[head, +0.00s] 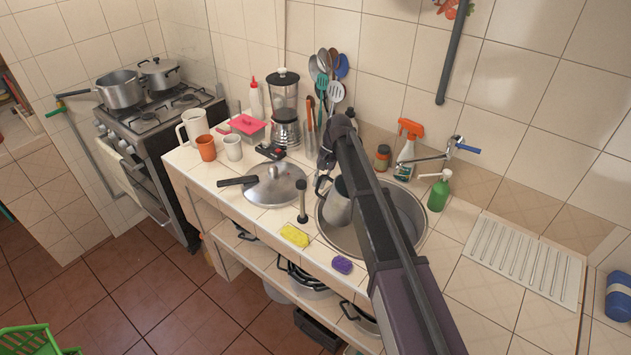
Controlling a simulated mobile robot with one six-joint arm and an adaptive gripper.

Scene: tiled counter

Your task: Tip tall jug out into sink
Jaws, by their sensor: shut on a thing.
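The tall jug (338,205) is grey metal with a dark handle on its left side. It is at the left part of the round metal sink (412,212), leaning somewhat, with its right side partly behind my arm. I cannot tell whether it touches the sink. My gripper (326,161) is at the far end of my dark arm, just above the jug's handle, and is shut on the jug. The fingertips are small and dark here, so the exact grip is hard to see. The inside of the jug is hidden.
A white drainboard (522,260) is at right.

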